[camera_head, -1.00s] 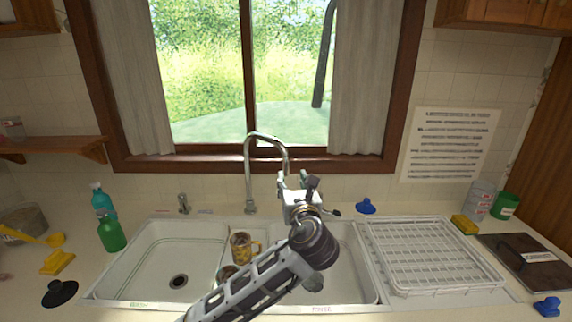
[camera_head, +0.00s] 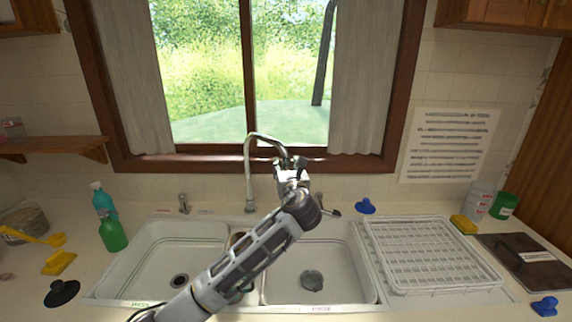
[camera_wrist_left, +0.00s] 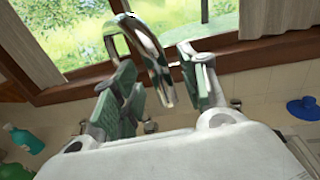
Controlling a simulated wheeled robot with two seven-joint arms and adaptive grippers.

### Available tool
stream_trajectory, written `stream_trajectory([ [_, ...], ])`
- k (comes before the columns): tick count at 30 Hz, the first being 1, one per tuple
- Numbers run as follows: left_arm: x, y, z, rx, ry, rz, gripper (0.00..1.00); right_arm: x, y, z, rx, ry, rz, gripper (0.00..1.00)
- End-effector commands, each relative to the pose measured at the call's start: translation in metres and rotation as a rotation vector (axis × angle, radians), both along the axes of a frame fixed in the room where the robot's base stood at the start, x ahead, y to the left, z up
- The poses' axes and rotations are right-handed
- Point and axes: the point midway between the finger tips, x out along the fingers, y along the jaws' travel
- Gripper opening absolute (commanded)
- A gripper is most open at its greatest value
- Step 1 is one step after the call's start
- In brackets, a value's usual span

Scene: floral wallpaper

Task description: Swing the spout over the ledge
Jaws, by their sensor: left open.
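The chrome spout (camera_head: 249,165) rises behind the sink and arches to the right, in front of the window. Its downturned end is partly hidden by my left gripper (camera_head: 291,165) in the head view. In the left wrist view the spout (camera_wrist_left: 148,55) curves down between the two green-padded fingers of my left gripper (camera_wrist_left: 163,88). The fingers are apart, with visible gaps beside the spout; I cannot tell if either touches it. The divider between the two basins is largely hidden by my left arm. My right gripper is not in view.
The left basin (camera_head: 150,260) and right basin (camera_head: 335,260) lie below. A white dish rack (camera_head: 425,255) stands at the right. Green bottles (camera_head: 112,235) stand at the left. The wooden windowsill (camera_head: 200,161) runs behind the spout. A mug is mostly hidden behind my arm.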

Motion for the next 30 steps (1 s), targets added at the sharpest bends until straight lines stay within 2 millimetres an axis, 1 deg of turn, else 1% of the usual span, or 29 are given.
stream_trajectory([
  [3, 0.01, 0.001, 0.001, 0.001, -0.001, 0.0, 0.43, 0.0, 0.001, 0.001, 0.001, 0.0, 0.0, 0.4],
  [9, 0.02, 0.003, 0.0, 0.0, 0.0, -0.001, 0.43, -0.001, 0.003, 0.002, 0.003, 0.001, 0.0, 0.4],
  [20, 0.022, 0.003, 0.0, 0.0, 0.0, -0.001, 0.43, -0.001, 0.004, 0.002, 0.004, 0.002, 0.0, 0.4],
  [21, 0.022, 0.003, 0.0, 0.0, 0.0, -0.001, 0.42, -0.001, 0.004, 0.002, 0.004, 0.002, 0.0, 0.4],
  [30, 0.022, 0.003, 0.0, 0.0, 0.0, 0.0, 0.03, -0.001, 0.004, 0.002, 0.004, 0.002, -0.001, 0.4],
])
